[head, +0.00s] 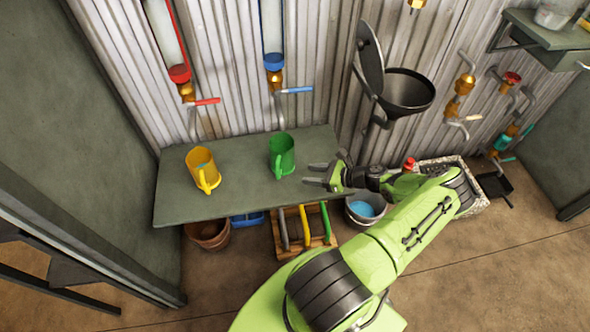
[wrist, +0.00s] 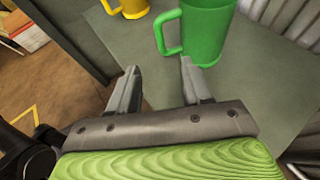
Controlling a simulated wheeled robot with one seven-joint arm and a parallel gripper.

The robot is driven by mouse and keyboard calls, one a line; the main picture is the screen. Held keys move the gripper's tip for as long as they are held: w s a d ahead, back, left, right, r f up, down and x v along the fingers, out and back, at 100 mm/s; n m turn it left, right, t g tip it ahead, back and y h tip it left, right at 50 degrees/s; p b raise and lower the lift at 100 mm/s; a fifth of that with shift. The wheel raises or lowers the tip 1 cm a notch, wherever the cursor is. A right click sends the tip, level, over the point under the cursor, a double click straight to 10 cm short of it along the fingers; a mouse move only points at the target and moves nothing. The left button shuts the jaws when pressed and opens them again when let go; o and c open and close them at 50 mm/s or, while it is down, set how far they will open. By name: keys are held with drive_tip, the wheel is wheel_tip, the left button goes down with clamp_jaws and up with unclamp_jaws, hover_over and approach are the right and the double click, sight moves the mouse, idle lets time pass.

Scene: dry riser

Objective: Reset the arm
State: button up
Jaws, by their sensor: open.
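My arm is lime green and reaches up from the bottom of the head view. My gripper (head: 318,174) is open and empty near the right end of the green-grey bench (head: 234,194). It points left, toward the green mug (head: 282,154), and is apart from it. In the wrist view the two grey fingers (wrist: 160,80) stand spread with bare bench between them. The green mug (wrist: 205,30) is just beyond the fingertips, upright, its handle on the left. A yellow mug (head: 202,170) stands upright farther left on the bench.
Two taps with a red lever (head: 207,101) and a blue lever (head: 295,90) hang above the bench. A dark funnel (head: 405,92) is on the right. Below are a rack (head: 290,240), a bucket (head: 364,209) and a clay pot (head: 208,236).

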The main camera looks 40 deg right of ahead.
drive_tip(key=shift+v, duration=0.95)
drive_tip(key=w+a+r+n+g+h+p, duration=0.15)
drive_tip(key=a+r+n+g, duration=0.25)
drive_tip(key=a+r+n, duration=0.45)
drive_tip(key=w+a+r+n+g+h+p, duration=0.1)
drive_tip(key=a+r+n+g+p, duration=0.3)
drive_tip(key=r, duration=0.8)
drive_tip(key=w+a+r+n+g+h+p, duration=0.1)
drive_tip(key=a+r+n+g+p, duration=0.15)
drive_tip(key=a+r+n, duration=0.7)
drive_tip(key=s+a+r+n+t+h+p, duration=0.1)
drive_tip(key=s+a+r+n+t+p, duration=0.1)
drive_tip(key=s+a+r+n, duration=0.2)
drive_tip(key=s+a+r+n+t+p, duration=0.1)
drive_tip(key=s+a+r+n, duration=0.4)
drive_tip(key=s+r, duration=0.5)
wheel_tip(320, 180, up, 4)
drive_tip(key=shift+s+r+t+h+p, duration=0.1)
drive_tip(key=shift+s+t+h+p, duration=0.25)
drive_tip(key=shift+p, duration=0.15)
drive_tip(key=shift+a, duration=0.1)
